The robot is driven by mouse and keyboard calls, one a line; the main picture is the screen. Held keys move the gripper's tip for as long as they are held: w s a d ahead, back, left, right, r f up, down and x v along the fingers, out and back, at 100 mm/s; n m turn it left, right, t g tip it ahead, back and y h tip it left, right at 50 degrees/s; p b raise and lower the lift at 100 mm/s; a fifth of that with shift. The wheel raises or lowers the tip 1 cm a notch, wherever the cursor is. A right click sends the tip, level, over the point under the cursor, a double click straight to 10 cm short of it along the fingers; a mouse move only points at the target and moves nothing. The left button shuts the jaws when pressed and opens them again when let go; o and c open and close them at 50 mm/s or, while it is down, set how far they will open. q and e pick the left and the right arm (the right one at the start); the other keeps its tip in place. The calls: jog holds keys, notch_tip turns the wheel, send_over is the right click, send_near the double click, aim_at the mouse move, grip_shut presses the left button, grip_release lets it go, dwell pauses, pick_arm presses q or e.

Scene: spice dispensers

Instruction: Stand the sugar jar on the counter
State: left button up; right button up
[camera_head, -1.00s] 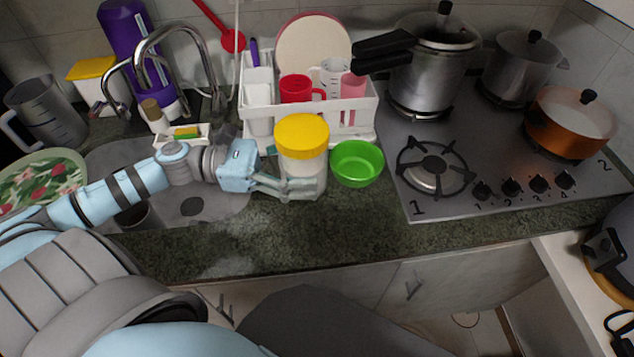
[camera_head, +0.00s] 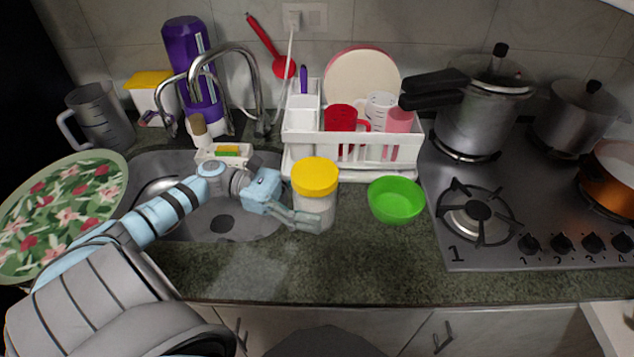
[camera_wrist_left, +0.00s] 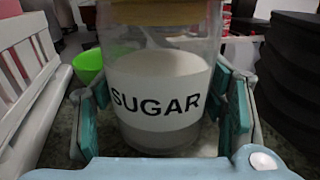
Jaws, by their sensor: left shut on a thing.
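The sugar jar (camera_head: 314,208) is a clear jar with a yellow lid and a white SUGAR label. It is upright over the counter (camera_head: 330,262), between the sink and the green bowl. My left gripper (camera_head: 305,222) is shut around its lower body. In the left wrist view the jar (camera_wrist_left: 160,98) sits between the two finger pads, its label facing the camera. The base looks at or very near the counter surface; I cannot tell whether it touches. My right gripper is not in view.
A green bowl (camera_head: 396,200) stands right of the jar, with a gap between. A white dish rack (camera_head: 350,150) is behind. The sink (camera_head: 250,222) is left and the gas stove (camera_head: 545,235) right. The counter in front of the jar is clear.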

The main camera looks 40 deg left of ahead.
aim_at(333, 221)
pick_arm(q)
notch_tip(333, 221, down, 3)
jog(key=shift+d+f+b, duration=0.1)
jog(key=shift+b, duration=0.3)
jog(key=shift+f, duration=0.35)
jog(key=shift+f, duration=0.15)
jog(key=o, duration=1.8)
